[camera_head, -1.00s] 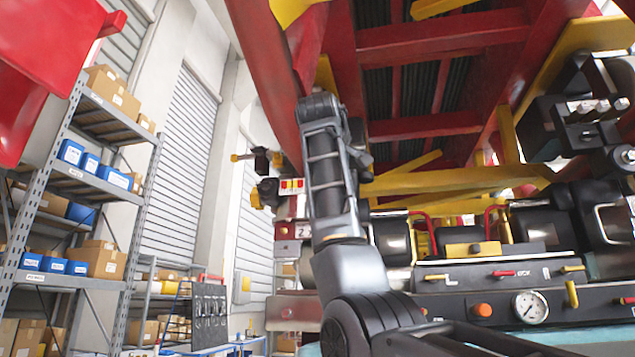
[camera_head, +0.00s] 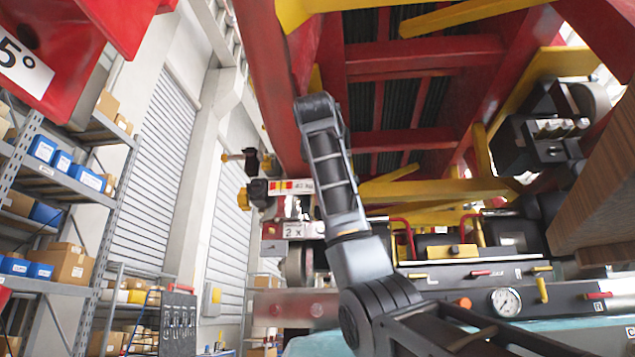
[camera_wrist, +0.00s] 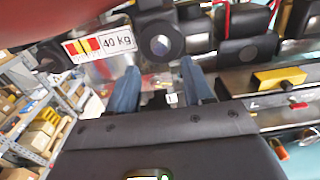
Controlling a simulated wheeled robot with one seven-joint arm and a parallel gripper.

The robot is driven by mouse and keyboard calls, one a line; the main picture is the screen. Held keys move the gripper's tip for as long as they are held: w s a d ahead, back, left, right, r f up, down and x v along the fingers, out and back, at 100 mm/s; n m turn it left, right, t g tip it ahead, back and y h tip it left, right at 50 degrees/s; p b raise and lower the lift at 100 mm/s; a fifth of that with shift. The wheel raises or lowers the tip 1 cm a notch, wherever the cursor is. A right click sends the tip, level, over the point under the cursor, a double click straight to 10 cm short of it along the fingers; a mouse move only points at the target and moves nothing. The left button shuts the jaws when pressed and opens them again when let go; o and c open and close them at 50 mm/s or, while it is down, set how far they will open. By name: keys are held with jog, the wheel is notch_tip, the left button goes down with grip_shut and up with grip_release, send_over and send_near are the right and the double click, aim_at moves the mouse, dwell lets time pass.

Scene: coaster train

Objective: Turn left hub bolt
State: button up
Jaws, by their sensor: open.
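My gripper (camera_wrist: 160,75) shows in the wrist view with its two blue-grey fingers apart and nothing visible between them. Beyond the fingertips is a black round hub with a pale centre hole (camera_wrist: 161,44); I cannot tell whether it is the left hub. A white "40 kg" label (camera_wrist: 118,43) with red and yellow stripes is left of it. In the head view, a black knob with a yellow end (camera_head: 246,196) sticks out left of the same label (camera_head: 291,187). A second dark fitting (camera_head: 240,157) is above it. No bolt is clearly identifiable. In the head view my gripper is hidden behind my arm.
A red and yellow frame (camera_head: 425,137) hangs overhead. A panel with a gauge (camera_head: 506,302) and levers is at lower right. Shelves with boxes (camera_head: 62,210) stand left. A red sign (camera_head: 45,62) hangs at upper left.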

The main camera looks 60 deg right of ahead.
jog(key=p+x, duration=0.2)
jog(key=x, duration=0.5)
jog(key=shift+d, duration=0.4)
jog(key=shift+w, duration=0.15)
jog(key=shift+c, duration=0.3)
grip_shut()
